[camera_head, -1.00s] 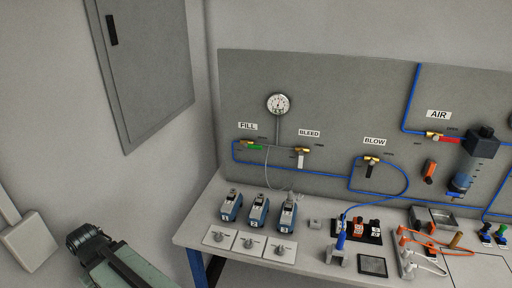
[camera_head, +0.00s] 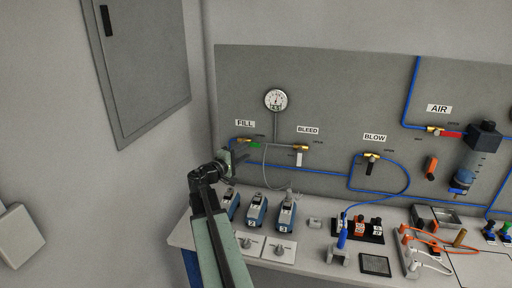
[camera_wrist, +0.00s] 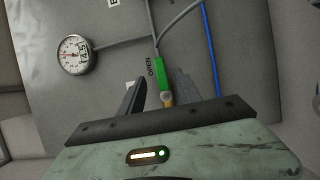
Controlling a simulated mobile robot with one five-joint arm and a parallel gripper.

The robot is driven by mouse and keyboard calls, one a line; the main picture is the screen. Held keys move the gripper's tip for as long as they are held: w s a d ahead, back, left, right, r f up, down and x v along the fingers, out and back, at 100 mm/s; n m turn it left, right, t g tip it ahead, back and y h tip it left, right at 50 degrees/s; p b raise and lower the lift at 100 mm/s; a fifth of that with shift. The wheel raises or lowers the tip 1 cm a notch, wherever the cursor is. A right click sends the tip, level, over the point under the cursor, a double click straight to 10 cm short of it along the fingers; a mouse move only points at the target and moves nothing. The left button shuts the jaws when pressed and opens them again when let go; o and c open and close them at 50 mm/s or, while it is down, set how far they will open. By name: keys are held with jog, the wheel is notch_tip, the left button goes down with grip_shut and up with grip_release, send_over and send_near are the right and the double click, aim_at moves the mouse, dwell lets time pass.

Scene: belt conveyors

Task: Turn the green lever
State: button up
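The green lever (camera_head: 254,146) is on the brass FILL valve on the grey panel, pointing right along the pipe. In the wrist view the green lever (camera_wrist: 160,72) stands near the centre, beside the word OPEN, with the brass valve partly hidden behind my gripper's body. My gripper (camera_wrist: 160,80) is open, one finger on each side of the lever's line, with gaps visible on both sides. In the head view my gripper (camera_head: 234,154) is at the FILL valve, just left of the lever. I cannot tell how deep the lever sits between the fingers.
A round gauge (camera_head: 276,99) hangs above the valves. The white BLEED lever (camera_head: 299,158) is close on the right. Blue tubing (camera_head: 318,172) runs along the panel.

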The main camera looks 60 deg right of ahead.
aim_at(254, 146)
jog(key=d, duration=0.7)
jog(key=shift+s+d, duration=0.25)
jog(key=shift+d, duration=0.05)
grip_shut()
dwell(0.9)
